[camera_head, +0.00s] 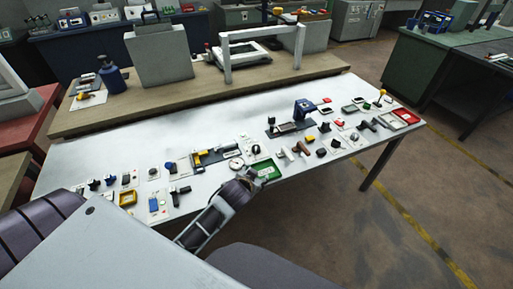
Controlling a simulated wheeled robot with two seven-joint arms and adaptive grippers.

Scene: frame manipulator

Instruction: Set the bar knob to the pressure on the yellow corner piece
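A small dark knob (256,149) sits on a white plate near the middle of the white table; it may be the bar knob, but its setting is too small to read. A small round white dial (236,163) lies just left of it. A dark fixture (215,155) left of the dial has a yellow part (197,160), possibly the yellow corner piece; no pressure figure is legible. One gripper (250,178), apparently my left, is over the table's front edge, beside a green tray. Its fingers are too small and overlapped to judge. My other gripper is not seen.
The green tray (268,172) is right of the gripper. Small parts crowd the white table (100,150) on both sides, with a blue device (304,109) and a red tray (406,116) at right. A wooden bench (170,97) with a white frame (262,45) stands behind.

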